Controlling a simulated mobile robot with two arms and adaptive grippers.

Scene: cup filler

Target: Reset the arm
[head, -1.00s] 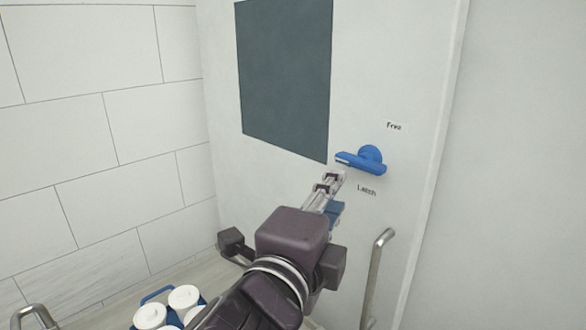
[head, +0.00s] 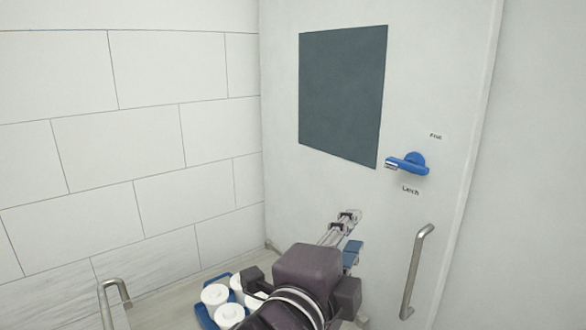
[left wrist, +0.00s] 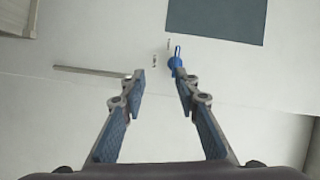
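My left gripper (head: 345,222) is in front of the white door panel, below and to the left of the blue latch handle (head: 408,164). In the left wrist view the gripper (left wrist: 157,84) has its two fingers apart, with nothing between them. The blue handle also shows in the left wrist view (left wrist: 176,58), beyond the right fingertip and apart from it. The handle lies roughly level, between a label above and a "Latch" label (head: 410,190) below. My right gripper is in neither view.
A dark rectangular panel (head: 342,95) is on the door. A metal bar handle (head: 417,272) stands right of my arm. A blue tray (head: 204,316) with several white lidded cups (head: 215,295) is at lower left, beside another metal handle (head: 115,288). A tiled wall is at left.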

